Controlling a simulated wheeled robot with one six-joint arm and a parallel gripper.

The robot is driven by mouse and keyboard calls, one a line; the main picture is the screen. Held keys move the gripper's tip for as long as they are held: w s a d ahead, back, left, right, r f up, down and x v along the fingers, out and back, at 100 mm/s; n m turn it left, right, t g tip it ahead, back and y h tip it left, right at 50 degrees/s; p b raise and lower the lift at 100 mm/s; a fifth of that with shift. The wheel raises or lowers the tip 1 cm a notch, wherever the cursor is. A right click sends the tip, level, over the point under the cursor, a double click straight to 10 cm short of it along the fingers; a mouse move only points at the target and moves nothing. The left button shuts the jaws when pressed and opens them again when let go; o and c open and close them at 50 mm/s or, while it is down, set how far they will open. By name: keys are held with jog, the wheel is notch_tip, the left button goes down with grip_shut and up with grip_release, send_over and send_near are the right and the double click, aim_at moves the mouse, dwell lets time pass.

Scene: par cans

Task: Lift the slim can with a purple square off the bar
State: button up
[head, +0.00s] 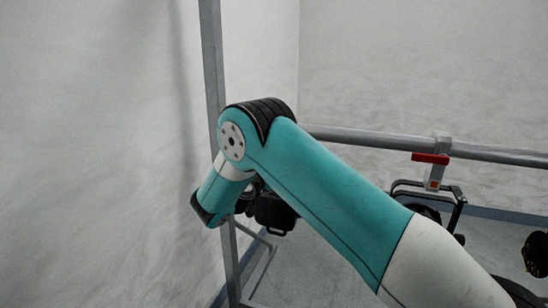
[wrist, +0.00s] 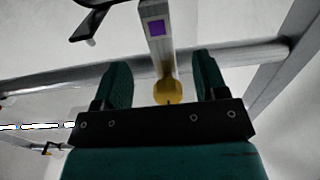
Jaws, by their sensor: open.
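In the wrist view a slim grey clamp (wrist: 155,50) bears a purple square (wrist: 157,28) and has a round yellow knob (wrist: 168,92) at its lower end. It crosses the grey bar (wrist: 55,80). My gripper (wrist: 161,62) is open, its two teal fingers on either side of the clamp and knob, with gaps showing on both sides. I cannot tell whether the knob lies fully between the fingers in depth. The can's body is not clearly seen in the wrist view. In the head view a black shape (head: 272,213) shows beyond my arm; my arm hides the purple square there.
Another black can (head: 426,211) hangs from the bar (head: 375,139) by a clamp with a red handle (head: 430,158) and an orange-red square. A dark object with yellow (head: 537,254) is at the right edge. A grey upright post (head: 212,65) stands at the left.

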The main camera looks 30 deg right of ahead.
jog(key=shift+f+p+x, duration=0.15)
jog(key=shift+p+x, duration=0.5)
jog(key=shift+x, duration=1.9)
jog(key=shift+f+p+x, duration=0.15)
jog(key=shift+p+x, duration=0.5)
jog(key=shift+x, duration=1.95)
grip_shut()
jog(key=shift+r, duration=0.25)
